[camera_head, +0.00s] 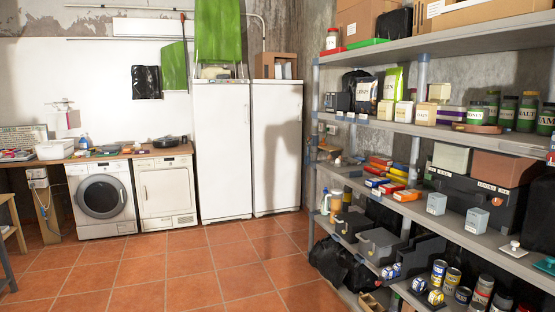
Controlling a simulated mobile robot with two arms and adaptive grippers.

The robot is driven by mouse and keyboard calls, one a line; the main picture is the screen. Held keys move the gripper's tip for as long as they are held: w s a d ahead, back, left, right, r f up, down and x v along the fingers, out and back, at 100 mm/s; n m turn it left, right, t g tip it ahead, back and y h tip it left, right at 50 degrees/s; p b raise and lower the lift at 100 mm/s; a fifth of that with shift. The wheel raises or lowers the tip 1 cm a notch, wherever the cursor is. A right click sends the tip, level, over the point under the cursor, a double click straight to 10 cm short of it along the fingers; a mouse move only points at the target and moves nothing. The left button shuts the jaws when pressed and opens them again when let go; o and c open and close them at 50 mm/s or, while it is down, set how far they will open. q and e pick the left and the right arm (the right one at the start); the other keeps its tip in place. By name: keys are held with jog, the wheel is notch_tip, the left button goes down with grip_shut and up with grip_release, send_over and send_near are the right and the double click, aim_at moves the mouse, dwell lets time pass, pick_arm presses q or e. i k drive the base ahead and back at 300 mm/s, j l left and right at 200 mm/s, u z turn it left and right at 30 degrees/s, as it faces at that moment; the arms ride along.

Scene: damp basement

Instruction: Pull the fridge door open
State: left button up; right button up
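Two tall white doors stand side by side against the back wall: a left white fridge door (222,150) and a right white fridge door (276,150). Both look shut. I cannot tell which one the task means. A shadow falls across the right door. Handles are too small to make out. Neither of my grippers is in view.
A washing machine (103,198) and a white dryer (165,190) stand left of the fridge under a worktop. Loaded metal shelves (470,135) line the right side. A black bag (343,262) lies at their foot. The tiled floor (200,265) before the fridge is clear.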

aim_at(276, 110)
jog(key=i, duration=6.1)
jog(key=i+j+z, duration=0.35)
jog(key=i, duration=0.2)
jog(key=i+j+z, duration=0.3)
jog(key=i, duration=0.25)
jog(key=i+j+z, duration=0.35)
jog(key=i+j, duration=0.15)
